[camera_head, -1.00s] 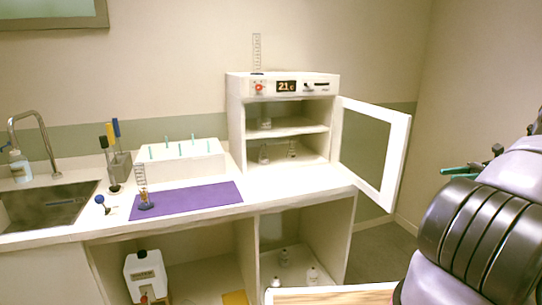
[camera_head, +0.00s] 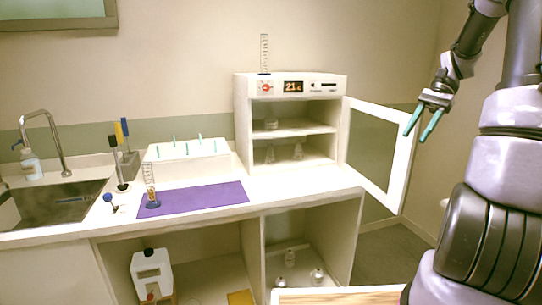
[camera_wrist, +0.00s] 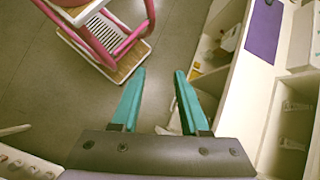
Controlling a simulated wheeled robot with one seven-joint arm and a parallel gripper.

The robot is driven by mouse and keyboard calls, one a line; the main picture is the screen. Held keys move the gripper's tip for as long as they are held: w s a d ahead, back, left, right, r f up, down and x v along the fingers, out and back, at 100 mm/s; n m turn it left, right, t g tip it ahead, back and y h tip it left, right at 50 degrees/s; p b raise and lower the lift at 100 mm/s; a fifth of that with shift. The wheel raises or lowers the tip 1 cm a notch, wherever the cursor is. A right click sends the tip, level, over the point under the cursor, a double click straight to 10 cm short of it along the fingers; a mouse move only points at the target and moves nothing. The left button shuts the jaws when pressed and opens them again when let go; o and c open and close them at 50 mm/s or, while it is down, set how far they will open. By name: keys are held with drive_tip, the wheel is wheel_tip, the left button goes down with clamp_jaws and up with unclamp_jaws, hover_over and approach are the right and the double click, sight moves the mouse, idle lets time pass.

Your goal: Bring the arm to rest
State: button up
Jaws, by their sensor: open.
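My gripper (camera_head: 422,120) is open and empty, with teal fingers pointing down. In the head view it hangs at the upper right, in front of the open cabinet door (camera_head: 409,160). In the wrist view the two fingers (camera_wrist: 158,100) are spread apart over the grey floor, with nothing between them. My arm rises along the right side of the head view, folded upward.
The white cabinet (camera_head: 241,125) stands on the counter with its door swung open, glassware on its shelves. A purple mat (camera_head: 205,197) bears a small cylinder (camera_head: 152,190). A sink (camera_head: 60,203) is at left. The wrist view shows a pink-framed stool (camera_wrist: 105,40) on open floor.

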drive_tip(key=s+a+r+n+t+h, duration=0.2)
drive_tip(key=s+a+r+n+t, duration=0.1)
drive_tip(key=s+a+r+t, duration=0.2)
drive_tip(key=s+a+r+n+t+h, duration=0.3)
drive_tip(key=s+a+r+t, duration=0.2)
drive_tip(key=s+a, duration=0.5)
drive_tip(key=shift+s+t, duration=0.15)
drive_tip(key=shift+t, duration=0.25)
